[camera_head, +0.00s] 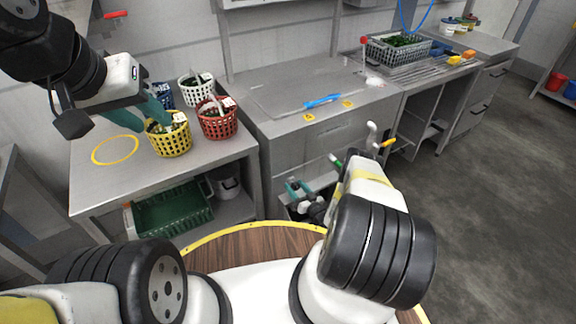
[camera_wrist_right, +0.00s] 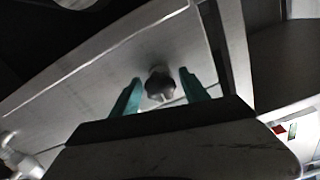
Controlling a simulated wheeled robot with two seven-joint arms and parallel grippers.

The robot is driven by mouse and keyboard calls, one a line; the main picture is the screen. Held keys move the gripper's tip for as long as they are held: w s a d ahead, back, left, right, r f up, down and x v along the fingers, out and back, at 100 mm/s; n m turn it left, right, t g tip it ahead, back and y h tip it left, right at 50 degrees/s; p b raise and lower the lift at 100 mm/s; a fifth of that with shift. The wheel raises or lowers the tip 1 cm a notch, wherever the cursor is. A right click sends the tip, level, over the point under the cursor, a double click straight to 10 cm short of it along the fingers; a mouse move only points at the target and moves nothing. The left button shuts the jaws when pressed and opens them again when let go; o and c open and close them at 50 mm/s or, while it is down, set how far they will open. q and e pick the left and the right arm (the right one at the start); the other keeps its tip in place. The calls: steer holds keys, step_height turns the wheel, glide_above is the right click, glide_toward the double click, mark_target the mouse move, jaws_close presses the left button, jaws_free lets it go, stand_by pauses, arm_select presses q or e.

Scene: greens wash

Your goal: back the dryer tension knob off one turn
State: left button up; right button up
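The right wrist view shows a dark, lobed knob (camera_wrist_right: 160,84) on a grey metal panel (camera_wrist_right: 150,50). My right gripper (camera_wrist_right: 160,77) is open, with one teal finger on each side of the knob. Narrow gaps seem to remain between fingers and knob; contact is not clear. In the head view the knob cannot be made out, and my right arm covers part of the area below the grey counter. My left gripper (camera_head: 140,112) is open, with its teal fingers above and beside a yellow basket (camera_head: 170,142); it holds nothing that I can see.
A red basket (camera_head: 218,122) and a white basket (camera_head: 196,88) stand on the left table (camera_head: 100,178). A green crate (camera_head: 172,214) sits on its lower shelf. A blue-handled tool (camera_head: 322,102) lies on the middle counter (camera_head: 275,85). Open floor (camera_head: 480,190) lies to the right.

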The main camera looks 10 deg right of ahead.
jaws_close()
steer(key=shift+n, duration=0.3)
steer(key=n, duration=2.1)
steer(key=shift+n, duration=0.3)
steer(key=n, duration=0.3)
steer(key=shift+s+n, duration=0.1)
steer(key=shift+n, duration=0.2)
steer(key=shift+r+n, duration=0.1)
steer(key=shift+n, duration=1.9)
